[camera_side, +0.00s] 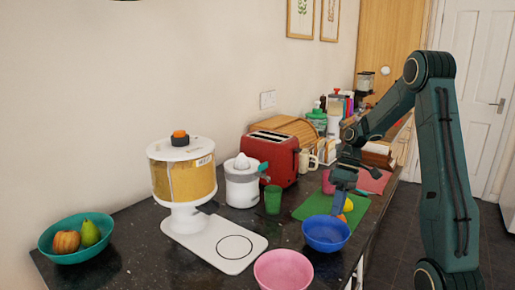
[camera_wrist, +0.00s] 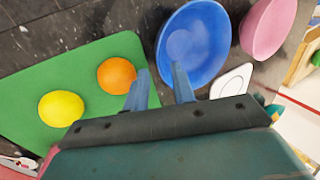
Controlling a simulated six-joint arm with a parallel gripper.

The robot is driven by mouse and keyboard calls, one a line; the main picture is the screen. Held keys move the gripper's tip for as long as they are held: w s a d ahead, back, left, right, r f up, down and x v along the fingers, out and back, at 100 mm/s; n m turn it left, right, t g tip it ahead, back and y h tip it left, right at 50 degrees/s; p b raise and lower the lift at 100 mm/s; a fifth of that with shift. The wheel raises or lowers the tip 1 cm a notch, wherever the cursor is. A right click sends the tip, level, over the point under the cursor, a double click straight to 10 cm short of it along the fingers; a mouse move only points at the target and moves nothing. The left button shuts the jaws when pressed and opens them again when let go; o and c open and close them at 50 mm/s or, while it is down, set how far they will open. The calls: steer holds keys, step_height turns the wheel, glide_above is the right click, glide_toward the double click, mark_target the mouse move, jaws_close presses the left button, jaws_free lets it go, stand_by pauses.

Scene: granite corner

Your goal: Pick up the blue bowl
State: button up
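The blue bowl (camera_side: 326,234) stands upright on the dark countertop, at the near edge of the green board; it looks empty. In the wrist view the bowl (camera_wrist: 195,42) is at the top centre. My gripper (camera_side: 338,212) is at the bowl's far right rim in the side view, pointing down. In the wrist view its two fingers (camera_wrist: 160,70) are apart with nothing held between them. The right finger overlaps the bowl's rim and the left finger is outside it. I cannot tell whether either finger touches the bowl.
An orange (camera_wrist: 117,75) and a lemon (camera_wrist: 61,108) lie on the green board (camera_wrist: 85,60) beside my gripper. A pink bowl (camera_side: 283,270) stands close to the blue bowl. A green cup (camera_side: 273,199), a red toaster (camera_side: 272,157) and a white dispenser (camera_side: 187,215) stand further left.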

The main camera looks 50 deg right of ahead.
mark_target(333, 222)
steer(key=shift+f, duration=0.1)
steer(key=shift+x, duration=2.5)
jaws_close()
